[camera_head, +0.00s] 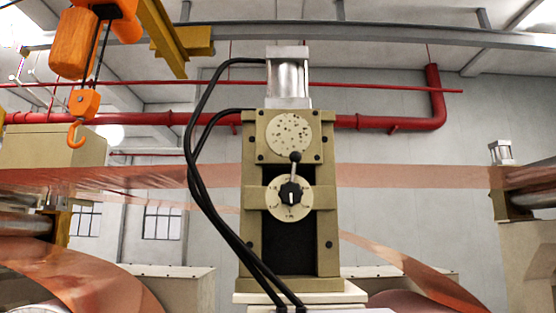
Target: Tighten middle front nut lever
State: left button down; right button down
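A beige machine stand (254,215) is upright in the middle of the view. On its front sits a round worn dial plate (273,203) with a black knob (291,193) at its centre. A lever with a black ball end (295,157) points almost straight up above the knob. I cannot tell whether this lever is the middle front nut lever. A second round speckled plate (289,134) sits above it. Neither of my grippers is in view.
Black hoses (205,190) loop down the stand's left side. Copper foil (120,177) runs across behind the stand, with curved copper sheets at both lower sides. An orange hoist hook (76,134) hangs at upper left. Red pipes (400,122) cross the back wall.

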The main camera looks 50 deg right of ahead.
aim_at(295, 158)
jog(key=z, duration=2.25)
jog(key=k+j, duration=0.2)
jog(key=k, duration=0.35)
